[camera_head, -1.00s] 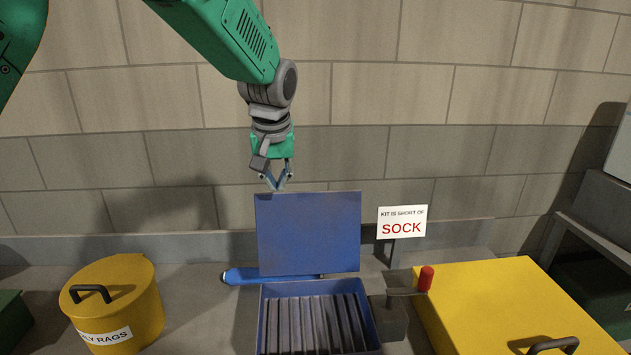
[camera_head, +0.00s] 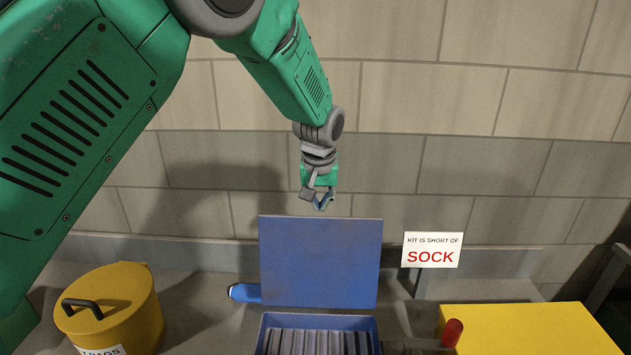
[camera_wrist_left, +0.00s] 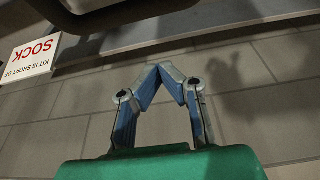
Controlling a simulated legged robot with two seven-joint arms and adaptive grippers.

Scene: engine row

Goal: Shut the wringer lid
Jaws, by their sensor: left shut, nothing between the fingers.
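The wringer is a blue box (camera_head: 262,338) with grey ribs inside, at the bottom middle of the head view. Its flat blue lid (camera_head: 320,262) stands upright at the box's back edge, open. My left gripper (camera_head: 323,207) is above the lid's top edge, apart from it, with fingers pointing down. In the left wrist view the fingertips (camera_wrist_left: 160,68) meet with nothing between them. The lid cannot be made out for sure in that view. My right gripper is not in view.
A yellow bin (camera_head: 115,305) with a black handle stands left. A blue object (camera_head: 244,292) lies behind the box. A red-knobbed crank (camera_head: 452,332), a yellow case (camera_head: 535,327) and a "SOCK" sign (camera_head: 433,250) are right. A block wall (camera_head: 480,150) stands behind.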

